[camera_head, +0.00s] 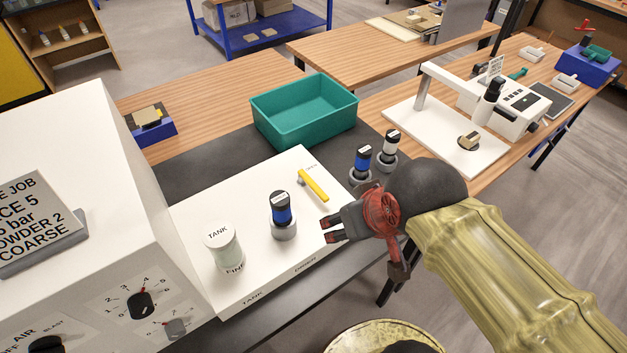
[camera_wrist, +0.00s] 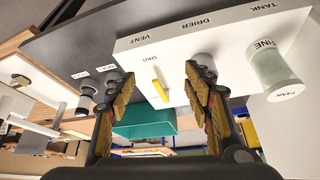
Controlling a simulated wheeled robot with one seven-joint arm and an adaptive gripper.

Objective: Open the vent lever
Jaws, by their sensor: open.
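The vent lever is a yellow bar (camera_head: 313,186) on the white panel (camera_head: 262,262), beyond my gripper in the head view. It also shows in the wrist view (camera_wrist: 160,84), between my two fingers in the picture, near a small label that seems to read SHUT. VENT is printed on the panel edge there. My gripper (camera_head: 327,230) is open and empty, at the panel's right side. It is apart from the lever and touches nothing that I can see.
A blue-banded canister (camera_head: 283,214) stands in a grey holder left of the lever, with a TANK jar (camera_head: 222,247) further left. Two more canisters (camera_head: 361,162) (camera_head: 386,148) stand behind my gripper. A green tray (camera_head: 303,112) sits behind the panel.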

